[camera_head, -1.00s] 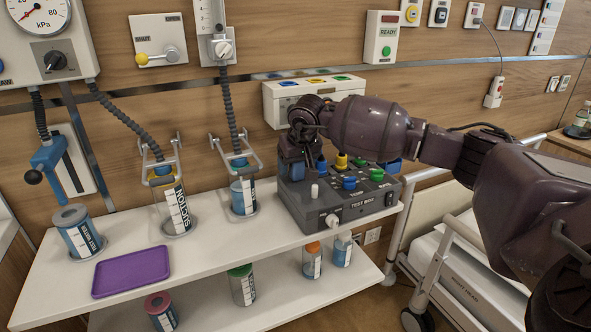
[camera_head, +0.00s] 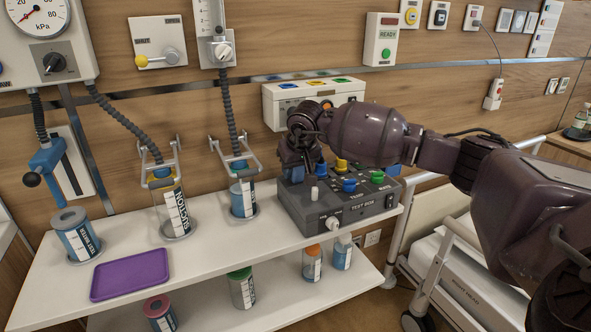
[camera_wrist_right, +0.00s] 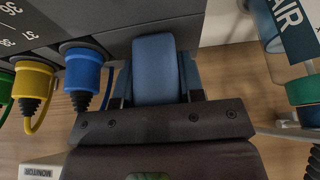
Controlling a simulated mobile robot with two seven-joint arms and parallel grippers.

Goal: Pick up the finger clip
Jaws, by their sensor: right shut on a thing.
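The blue finger clip (camera_wrist_right: 154,70) is between the fingers of my right gripper in the right wrist view. My right gripper (camera_wrist_right: 155,92) is shut on it, with a finger on each side. In the head view, my right gripper (camera_head: 297,172) points down at the left end of the grey test box (camera_head: 362,211). The clip is hard to tell apart from the fingers there. I cannot tell whether the clip still touches the box. My left gripper is not in view.
Blue and yellow plugs (camera_wrist_right: 83,75) stand close beside the gripper. A purple tray (camera_head: 130,274) lies on the white shelf (camera_head: 225,250). A bed rail (camera_head: 430,265) is at the right.

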